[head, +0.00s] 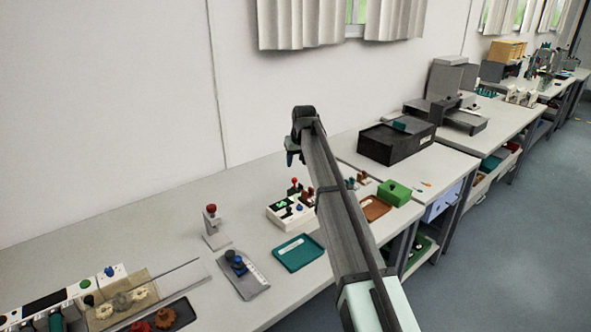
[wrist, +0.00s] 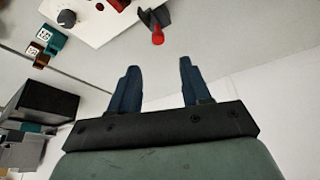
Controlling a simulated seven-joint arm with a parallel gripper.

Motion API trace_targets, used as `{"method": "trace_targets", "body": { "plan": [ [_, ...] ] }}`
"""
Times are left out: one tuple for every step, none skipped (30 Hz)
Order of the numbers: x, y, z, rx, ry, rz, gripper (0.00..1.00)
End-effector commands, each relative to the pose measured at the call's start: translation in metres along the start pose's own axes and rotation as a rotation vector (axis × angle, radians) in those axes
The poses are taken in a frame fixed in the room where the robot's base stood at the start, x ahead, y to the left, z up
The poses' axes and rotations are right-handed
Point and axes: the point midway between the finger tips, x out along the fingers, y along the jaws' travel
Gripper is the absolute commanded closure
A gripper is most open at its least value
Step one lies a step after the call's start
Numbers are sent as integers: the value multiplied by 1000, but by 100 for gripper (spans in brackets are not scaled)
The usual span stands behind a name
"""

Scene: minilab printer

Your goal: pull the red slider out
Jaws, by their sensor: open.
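A red piece (wrist: 157,36) on a dark grey bracket shows at the top of the wrist view, beside the white box (wrist: 95,22). I cannot tell for certain that it is the red slider. In the head view, a red knob (head: 295,181) stands at the back of the white box (head: 283,216). My gripper (head: 291,158) hangs above and behind that box. In the wrist view, its two dark blue fingers (wrist: 157,78) are apart with nothing between them. The red piece is beyond the fingertips, not touched. My arm hides part of the box's right side.
A teal tray (head: 299,265) lies in front of the white box. A red-topped grey stand (head: 213,240) is to the left. A green box (head: 394,192) and a black printer-like box (head: 393,153) stand to the right. The wall is close behind my gripper.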

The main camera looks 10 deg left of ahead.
Motion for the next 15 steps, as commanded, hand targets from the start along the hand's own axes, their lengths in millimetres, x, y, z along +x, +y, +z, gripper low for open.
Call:
{"method": "trace_targets", "body": {
  "plan": [
    [-8,0,1,0,0,0,52],
    [-13,0,1,0,0,0,52],
    [-18,0,0,0,1,0,52],
    [-22,0,0,0,1,0,52],
    [-24,0,0,0,1,0,52],
    [-28,0,0,0,1,0,52],
    [-30,0,0,0,0,0,52],
    [-32,0,0,0,0,0,52],
    [-33,0,0,0,-1,0,52],
    [-35,0,0,0,-1,0,52],
    [-36,0,0,0,-1,0,52],
    [-36,0,0,0,-1,0,52],
    [-37,0,0,0,-1,0,52],
    [-37,0,0,0,-1,0,52],
    [-37,0,0,0,-1,0,52]
  ]
}}
